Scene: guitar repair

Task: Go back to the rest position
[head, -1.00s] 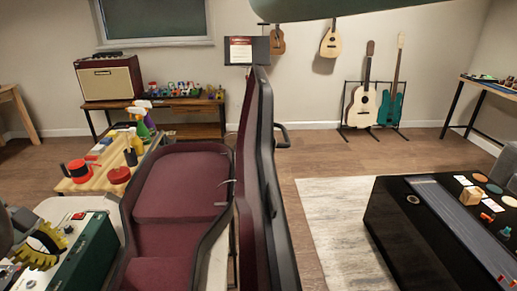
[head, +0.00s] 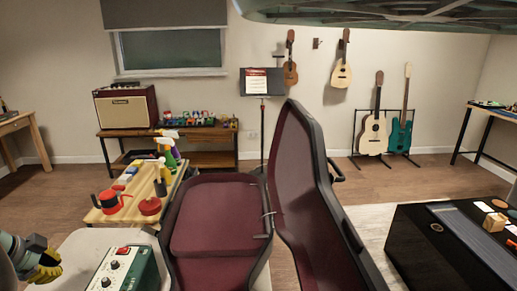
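My gripper (head: 45,270), with yellow ribbed fingers, shows at the lower left edge of the head view, at the end of a teal and dark wrist. It is partly cut off by the picture edge, and whether its fingers are apart or closed is unclear. It is left of the green and white box with knobs (head: 122,272), apart from it. I see nothing clearly held in it.
An open guitar case with burgundy lining (head: 222,220) stands in the middle, its lid upright. A wooden board (head: 112,212) carries spray bottles and a red pot. A black bench (head: 420,245) is at right. Guitars (head: 373,132) stand by the back wall. Floor shows between.

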